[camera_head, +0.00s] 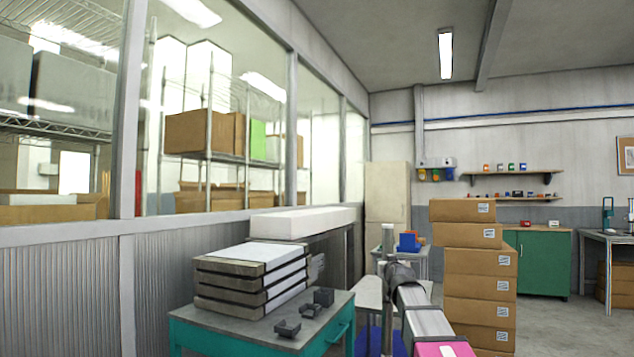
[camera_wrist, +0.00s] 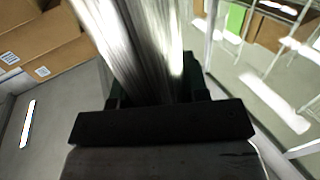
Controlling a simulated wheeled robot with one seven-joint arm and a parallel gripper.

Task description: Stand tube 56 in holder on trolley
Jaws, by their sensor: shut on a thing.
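A long pale metallic tube (camera_head: 388,240) stands upright in my gripper (camera_head: 400,272). In the wrist view, the tube's shiny side (camera_wrist: 135,45) runs up from between the dark green fingers, and my gripper (camera_wrist: 158,92) is shut on it. The gripper grips it partway along, so the tube shows above and below in the head view. No number is readable on it. A small light table (camera_head: 424,251) behind the gripper bears a blue block with orange parts (camera_head: 408,242). I cannot tell whether these are the trolley and holder.
A teal bench (camera_head: 230,342) at front left bears stacked flat cases (camera_head: 238,290) and small dark blocks (camera_head: 288,327). Stacked cardboard boxes (camera_head: 480,262) stand close right of my arm. A green cabinet (camera_head: 543,262) is farther back. Open floor (camera_head: 580,312) shows at right.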

